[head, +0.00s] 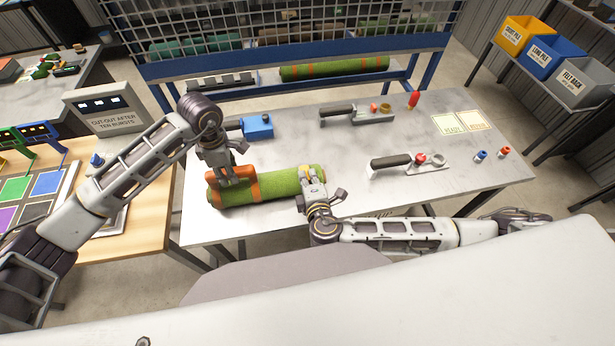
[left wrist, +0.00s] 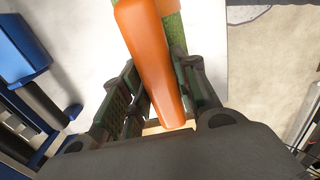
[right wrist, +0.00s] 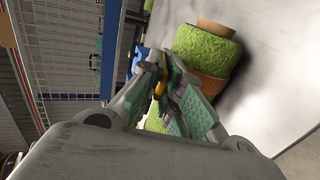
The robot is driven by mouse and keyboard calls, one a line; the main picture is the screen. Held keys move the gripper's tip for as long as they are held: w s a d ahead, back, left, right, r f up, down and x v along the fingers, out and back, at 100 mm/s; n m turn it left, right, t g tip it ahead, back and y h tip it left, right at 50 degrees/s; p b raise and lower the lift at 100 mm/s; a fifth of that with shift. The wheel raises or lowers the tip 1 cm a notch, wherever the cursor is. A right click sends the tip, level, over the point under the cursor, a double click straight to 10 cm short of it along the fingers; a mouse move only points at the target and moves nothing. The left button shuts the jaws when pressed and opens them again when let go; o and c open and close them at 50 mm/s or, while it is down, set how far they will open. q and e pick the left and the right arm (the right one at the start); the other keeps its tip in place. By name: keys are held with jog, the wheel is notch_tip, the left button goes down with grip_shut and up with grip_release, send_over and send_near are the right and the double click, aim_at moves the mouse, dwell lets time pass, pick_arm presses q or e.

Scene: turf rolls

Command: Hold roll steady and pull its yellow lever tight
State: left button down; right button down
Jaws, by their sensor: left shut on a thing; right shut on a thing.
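The green turf roll (head: 275,184) lies on the grey table, with orange bands around it. My left gripper (head: 234,182) is over the roll's left part, shut on an orange bar (left wrist: 152,60) on the roll. The bar stands between its fingers in the left wrist view. My right gripper (head: 312,180) is at the roll's right part. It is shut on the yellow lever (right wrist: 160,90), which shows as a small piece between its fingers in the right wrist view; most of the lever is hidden. The roll's end also shows there (right wrist: 208,50).
A blue tool (head: 258,126) lies behind the roll. Black-handled tools (head: 390,161) and small red and blue pieces (head: 480,155) lie to the right. A rack with more rolls (head: 335,68) stands behind the table. The table's front edge is close to the roll.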

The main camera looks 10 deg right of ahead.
jog(key=shift+d+f, duration=0.1)
jog(key=c, duration=1.6)
grip_release()
jog(key=shift+s, duration=0.15)
jog(key=v, duration=1.2)
